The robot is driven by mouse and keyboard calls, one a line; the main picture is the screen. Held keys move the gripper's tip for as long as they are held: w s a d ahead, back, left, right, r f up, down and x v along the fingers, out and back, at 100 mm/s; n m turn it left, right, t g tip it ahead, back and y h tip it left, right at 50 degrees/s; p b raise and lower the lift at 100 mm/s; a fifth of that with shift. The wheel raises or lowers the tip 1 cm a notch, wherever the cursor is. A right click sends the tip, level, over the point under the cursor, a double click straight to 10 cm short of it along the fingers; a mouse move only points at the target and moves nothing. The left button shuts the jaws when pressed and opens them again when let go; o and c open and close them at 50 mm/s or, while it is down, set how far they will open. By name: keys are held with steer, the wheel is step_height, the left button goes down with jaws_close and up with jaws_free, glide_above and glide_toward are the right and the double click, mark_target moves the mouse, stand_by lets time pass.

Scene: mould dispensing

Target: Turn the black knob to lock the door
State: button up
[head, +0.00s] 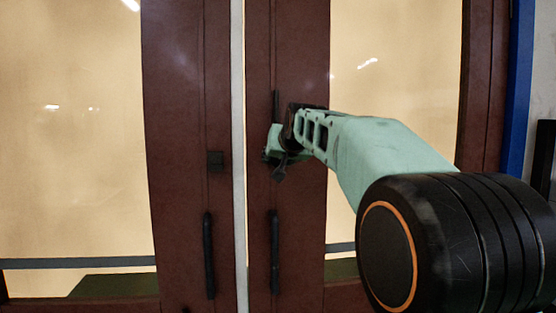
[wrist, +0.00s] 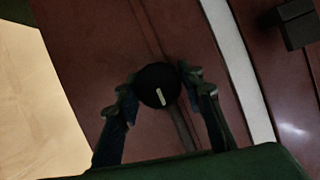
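The black knob (wrist: 158,86) is round with a short white mark, set on the brown frame of the right-hand door (head: 287,60). The mark points down and slightly right in the wrist view. My gripper (wrist: 158,82) has its two fingers spread, one on each side of the knob, with the tips very close to its edges. I cannot tell whether they touch it. In the head view, my gripper (head: 278,152) is at the right-hand door's frame, and the knob is hidden behind it.
Black vertical handles hang on the left door (head: 209,255) and right door (head: 275,252), below my gripper. A small black block (head: 215,161) sits on the left door's frame. A pale strip (head: 238,130) runs between the doors.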

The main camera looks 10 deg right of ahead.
jaws_close()
steer(key=shift+n, duration=0.3)
steer(key=shift+a+n+h, duration=0.1)
steer(key=shift+n+h, duration=0.5)
steer(key=shift+f+n+h+b, duration=0.2)
steer(key=shift+n+h+b, duration=0.6)
steer(key=shift+n+b, duration=0.45)
steer(key=n+t+h+b, duration=0.1)
steer(key=n+h+b, duration=0.1)
steer(key=n+b, duration=0.2)
steer(key=shift+f+n+h+b, duration=0.1)
steer(key=shift+n+h+b, duration=0.2)
steer(key=shift+b, duration=0.45)
steer(key=n+t+h+b, duration=0.1)
steer(key=n+b, duration=0.1)
steer(key=b, duration=0.1)
steer(key=shift+n, duration=0.25)
steer(key=shift+r+n+t+h+b, duration=0.2)
steer(key=shift+n+t+h+b, duration=0.15)
steer(key=shift+n+b, duration=0.55)
steer(key=shift+r, duration=0.1)
